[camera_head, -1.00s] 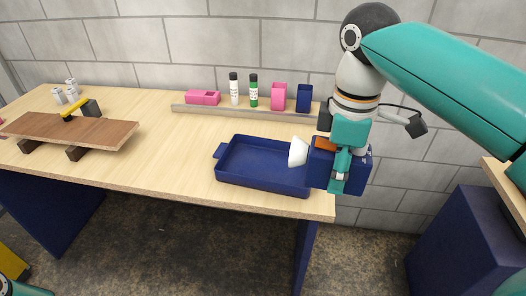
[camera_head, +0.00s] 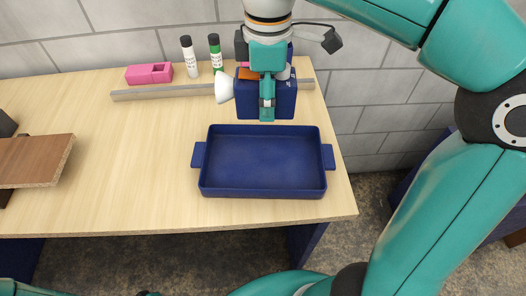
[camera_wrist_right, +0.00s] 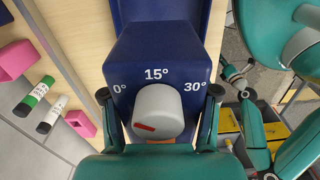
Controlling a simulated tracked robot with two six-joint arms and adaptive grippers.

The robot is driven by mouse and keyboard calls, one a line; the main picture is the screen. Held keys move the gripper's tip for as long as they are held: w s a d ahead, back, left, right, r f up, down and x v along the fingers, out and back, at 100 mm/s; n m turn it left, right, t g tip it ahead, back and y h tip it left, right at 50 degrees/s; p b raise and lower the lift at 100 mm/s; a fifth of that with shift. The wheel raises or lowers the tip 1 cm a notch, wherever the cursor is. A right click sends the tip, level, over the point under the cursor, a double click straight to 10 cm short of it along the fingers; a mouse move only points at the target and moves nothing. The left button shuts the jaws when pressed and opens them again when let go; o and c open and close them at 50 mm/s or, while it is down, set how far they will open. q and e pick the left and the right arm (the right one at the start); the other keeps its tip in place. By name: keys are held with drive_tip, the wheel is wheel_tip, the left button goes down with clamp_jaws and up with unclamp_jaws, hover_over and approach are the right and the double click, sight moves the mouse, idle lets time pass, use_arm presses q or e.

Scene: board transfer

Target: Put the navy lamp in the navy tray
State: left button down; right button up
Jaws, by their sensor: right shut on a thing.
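The navy lamp (camera_head: 283,101) is a navy box with a white cone-shaped head pointing left in the head view. My right gripper (camera_head: 267,109) is shut on the lamp, and its fingers hide part of the front. In the right wrist view the lamp body (camera_wrist_right: 160,52) lies between my fingers, with a grey dial marked 0°, 15° and 30°. The navy tray (camera_head: 263,191) is empty on the table, with a handle at each end. The lamp appears just beyond the tray's far rim; its height above the table is unclear. My left gripper is not clearly visible.
Behind the lamp runs a low rail (camera_head: 150,93), with a pink box (camera_head: 149,73), a white bottle (camera_head: 190,60) and a green bottle (camera_head: 216,55) beyond it. A brown board (camera_head: 35,160) is at the left. The table between board and tray is clear.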

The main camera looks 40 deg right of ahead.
drive_tip(key=b, duration=0.2)
hover_over(270, 164)
wheel_tip(270, 164, down, 12)
drive_tip(key=shift+f, duration=0.2)
drive_tip(key=shift+f+b, duration=0.3)
drive_tip(key=shift+f, duration=2.35)
drive_tip(key=o, duration=1.3)
drive_tip(key=shift+f, duration=0.1)
wheel_tip(270, 164, up, 12)
drive_tip(key=shift+r+p, duration=0.1)
drive_tip(key=shift+p, duration=0.8)
